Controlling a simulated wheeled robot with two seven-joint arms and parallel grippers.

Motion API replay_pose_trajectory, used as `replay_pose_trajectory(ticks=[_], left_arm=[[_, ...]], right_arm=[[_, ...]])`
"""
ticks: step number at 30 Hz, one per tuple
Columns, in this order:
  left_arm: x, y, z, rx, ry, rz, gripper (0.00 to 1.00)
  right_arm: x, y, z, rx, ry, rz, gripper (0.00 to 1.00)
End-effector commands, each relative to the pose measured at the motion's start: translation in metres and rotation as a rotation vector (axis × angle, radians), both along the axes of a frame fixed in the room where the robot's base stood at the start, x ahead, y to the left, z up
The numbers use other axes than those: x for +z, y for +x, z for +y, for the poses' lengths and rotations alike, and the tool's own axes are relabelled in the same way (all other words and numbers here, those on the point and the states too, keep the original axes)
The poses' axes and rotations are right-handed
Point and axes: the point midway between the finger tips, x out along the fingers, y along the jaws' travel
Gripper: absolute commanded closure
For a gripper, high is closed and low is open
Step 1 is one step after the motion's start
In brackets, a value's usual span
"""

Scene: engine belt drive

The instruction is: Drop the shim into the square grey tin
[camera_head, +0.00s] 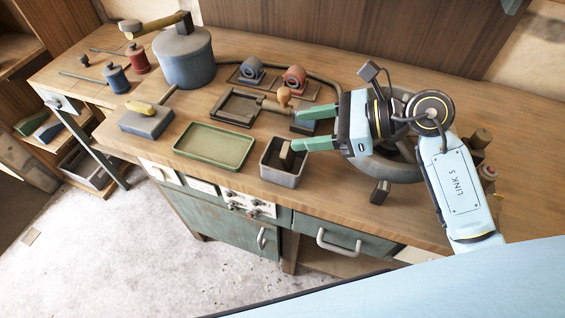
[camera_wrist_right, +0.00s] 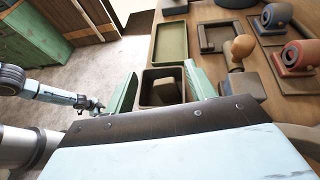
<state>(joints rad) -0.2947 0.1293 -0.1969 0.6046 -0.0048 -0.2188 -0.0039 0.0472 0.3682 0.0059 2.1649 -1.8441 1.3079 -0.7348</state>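The square grey tin (camera_head: 283,178) stands at the bench's front edge, right of the green tray. A small tan block, which I take to be the shim (camera_head: 286,154), shows at the tin's opening, tilted; its lower part is hidden by the tin wall. In the right wrist view the shim (camera_wrist_right: 167,88) lies within the outline of the tin (camera_wrist_right: 147,99). My right gripper (camera_head: 298,129) is wide open over the tin's back right side, its fingers apart with nothing gripped between them. My left gripper (camera_wrist_right: 95,105) shows small in the right wrist view; its fingers are too small to read.
A green tray (camera_head: 213,146) lies left of the tin. A wooden-handled tool (camera_head: 284,97) and a dark frame (camera_head: 233,108) stand behind. A dark wheel (camera_head: 385,168) and a small dark block (camera_head: 380,192) are to the right. The bench's front edge is close to the tin.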

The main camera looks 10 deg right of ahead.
Motion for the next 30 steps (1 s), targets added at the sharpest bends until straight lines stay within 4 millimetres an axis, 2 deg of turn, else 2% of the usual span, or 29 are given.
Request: replay_pose_trajectory(ticks=[9,13,20,24,30], left_arm=[[0.000,0.004,-0.013,0.004,-0.018,-0.008,0.64],[0.000,0.005,-0.015,0.004,-0.020,-0.010,0.64],[-0.002,0.005,-0.013,0.003,-0.018,-0.009,0.64],[-0.004,0.005,-0.007,0.000,-0.010,-0.009,0.64],[-0.005,0.002,0.003,-0.005,0.004,-0.004,0.64]], right_arm=[[-0.001,0.000,-0.001,0.000,-0.002,0.002,0.39],[0.002,-0.003,-0.009,-0.002,-0.004,0.002,0.39],[0.019,-0.022,-0.048,-0.002,-0.008,0.001,0.39],[0.032,-0.034,-0.075,-0.002,-0.007,0.002,0.39],[0.045,-0.047,-0.102,-0.002,-0.003,0.003,0.39]])
